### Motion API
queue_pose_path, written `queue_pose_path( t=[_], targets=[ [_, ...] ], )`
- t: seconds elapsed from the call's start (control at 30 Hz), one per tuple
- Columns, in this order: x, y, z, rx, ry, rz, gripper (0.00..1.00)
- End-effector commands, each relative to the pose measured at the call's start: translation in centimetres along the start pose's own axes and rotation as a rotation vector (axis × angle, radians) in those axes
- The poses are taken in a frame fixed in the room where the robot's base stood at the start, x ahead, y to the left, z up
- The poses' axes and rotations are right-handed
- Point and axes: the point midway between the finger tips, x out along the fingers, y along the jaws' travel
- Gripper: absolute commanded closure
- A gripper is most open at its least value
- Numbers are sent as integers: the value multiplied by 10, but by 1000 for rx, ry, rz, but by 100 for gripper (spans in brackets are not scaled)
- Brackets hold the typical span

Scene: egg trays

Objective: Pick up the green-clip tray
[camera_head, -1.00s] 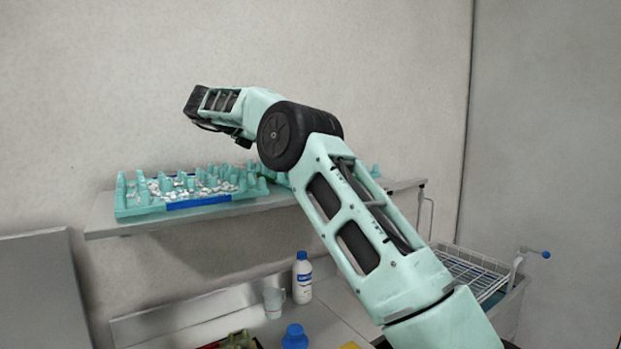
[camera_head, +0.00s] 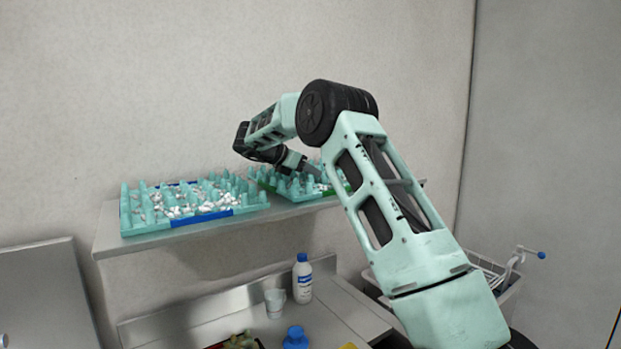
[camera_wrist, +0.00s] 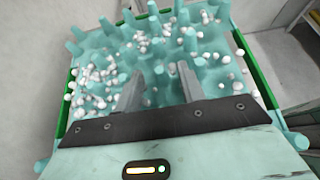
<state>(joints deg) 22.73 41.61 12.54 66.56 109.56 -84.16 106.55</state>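The green-clip tray (camera_head: 268,187) is a teal egg tray with upright pegs and small white pieces, at the right part of the wall shelf in the head view. My arm hides part of it. In the wrist view the tray (camera_wrist: 215,75) fills the middle, with green clips along its left and right sides. My gripper (camera_wrist: 160,82) is over the tray, its two fingers apart with nothing held between them. In the head view my gripper (camera_head: 312,172) is at the tray; whether it touches the pegs I cannot tell.
A similar blue-clip tray (camera_head: 190,217) stands to the left on the same shelf (camera_head: 120,245). Below, a counter holds a white bottle (camera_head: 302,280), a cup (camera_head: 275,302) and a blue-topped object (camera_head: 295,338). A wire basket is at the lower right. The wall is close behind.

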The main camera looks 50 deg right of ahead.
Motion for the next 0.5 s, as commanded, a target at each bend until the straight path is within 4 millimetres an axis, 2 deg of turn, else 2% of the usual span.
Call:
queue_pose_path(
  t=[0.23, 0.27, 0.3, 0.4, 0.5],
  targets=[
    [2, 0, 0, 0, 0, 1, 61],
    [2, 0, 0, 0, 0, 1, 66],
    [2, 0, 0, 0, 0, 1, 78],
    [2, 0, 0, 0, 0, 1, 100],
    [2, 0, 0, 1, -1, 1, 100]
  ],
)
